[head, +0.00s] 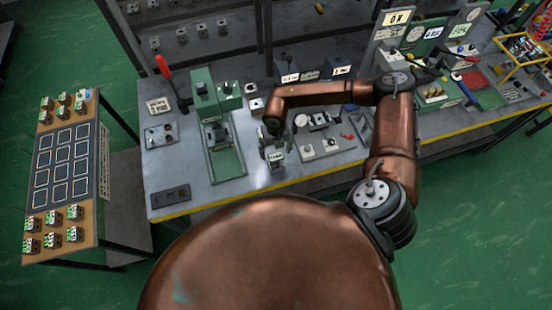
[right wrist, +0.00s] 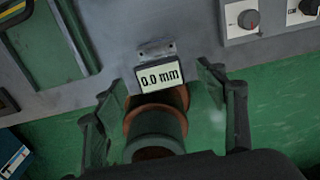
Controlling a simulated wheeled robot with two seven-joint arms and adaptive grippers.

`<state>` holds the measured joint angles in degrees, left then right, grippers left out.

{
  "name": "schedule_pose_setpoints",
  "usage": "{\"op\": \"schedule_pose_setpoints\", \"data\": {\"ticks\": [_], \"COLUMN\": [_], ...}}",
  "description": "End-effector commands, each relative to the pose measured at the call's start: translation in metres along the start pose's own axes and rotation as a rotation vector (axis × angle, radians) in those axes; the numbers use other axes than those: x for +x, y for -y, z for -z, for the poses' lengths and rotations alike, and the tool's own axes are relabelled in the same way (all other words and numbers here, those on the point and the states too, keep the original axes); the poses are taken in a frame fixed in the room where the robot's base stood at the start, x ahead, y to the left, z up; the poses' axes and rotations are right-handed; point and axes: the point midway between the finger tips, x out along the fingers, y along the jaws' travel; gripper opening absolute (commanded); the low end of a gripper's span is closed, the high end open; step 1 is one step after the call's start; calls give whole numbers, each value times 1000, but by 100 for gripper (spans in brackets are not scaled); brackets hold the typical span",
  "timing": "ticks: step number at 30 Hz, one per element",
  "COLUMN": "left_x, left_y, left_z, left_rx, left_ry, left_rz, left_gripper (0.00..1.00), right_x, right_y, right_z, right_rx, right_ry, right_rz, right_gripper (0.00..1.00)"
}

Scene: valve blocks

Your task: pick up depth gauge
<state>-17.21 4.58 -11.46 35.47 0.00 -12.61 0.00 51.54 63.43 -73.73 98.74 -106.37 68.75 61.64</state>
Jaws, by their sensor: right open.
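My right gripper (right wrist: 162,84) is open, with one finger to the left and one to the right of the gauge. Gaps show between the fingers and the display. In the head view my right gripper (head: 272,143) is over the gauge. The gauge's lower part is hidden. My left gripper is not in view.
The grey bench (head: 180,197) has a yellow front edge. A green fixture (head: 224,155) stands left of the gauge, and light blocks with knobs (head: 322,147) stand to its right. A side table with marked squares (head: 68,160) is at the far left.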

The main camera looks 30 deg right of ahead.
Motion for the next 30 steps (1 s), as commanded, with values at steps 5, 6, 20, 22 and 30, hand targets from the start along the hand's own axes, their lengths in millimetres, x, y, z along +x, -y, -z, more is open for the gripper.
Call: {"op": "schedule_pose_setpoints", "data": {"ticks": [5, 6, 20, 22, 30], "left_x": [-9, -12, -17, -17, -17], "left_y": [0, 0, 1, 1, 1], "left_z": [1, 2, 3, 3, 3], "left_rx": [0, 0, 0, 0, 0], "left_ry": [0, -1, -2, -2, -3], "left_rz": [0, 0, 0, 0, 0], "left_gripper": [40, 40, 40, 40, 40], "right_x": [18, 23, 58, 58, 58], "right_y": [-1, -1, -1, -1, -1], "right_z": [3, 4, 4, 4, 4], "right_rx": [-2, -1, -2, -2, -1], "right_ry": [-2, -2, 0, 0, -1], "right_rz": [-3, -2, -5, -5, -6], "right_gripper": [65, 65, 65, 64, 45]}}
